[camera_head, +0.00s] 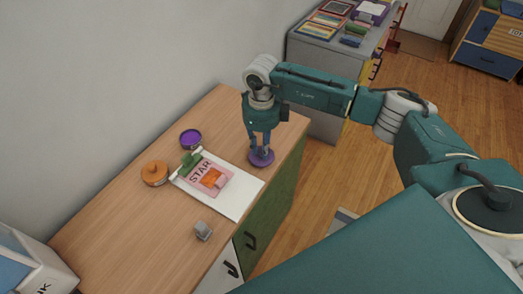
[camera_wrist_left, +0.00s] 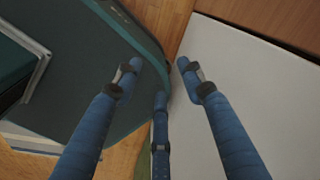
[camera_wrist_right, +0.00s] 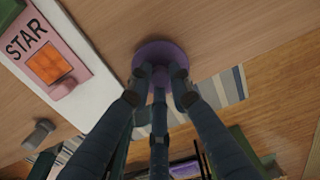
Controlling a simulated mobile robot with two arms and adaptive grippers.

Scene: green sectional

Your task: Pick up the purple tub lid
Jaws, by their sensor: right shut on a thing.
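The purple tub lid (camera_head: 261,158) is a round disc at the right end of the wooden cabinet top, under my right gripper (camera_head: 260,148). In the right wrist view, the fingers of my right gripper (camera_wrist_right: 160,76) are close together on the middle of the lid (camera_wrist_right: 152,50), hiding its centre. I cannot tell whether the lid touches the wood or hangs just above it. A purple tub (camera_head: 190,139) stands near the wall. My left gripper shows only in the left wrist view (camera_wrist_left: 159,72), with its fingers apart and nothing between them.
A white clipboard (camera_head: 238,198) with a pink STAR card (camera_head: 209,178) lies left of the lid. The cabinet's front edge is close to the lid.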

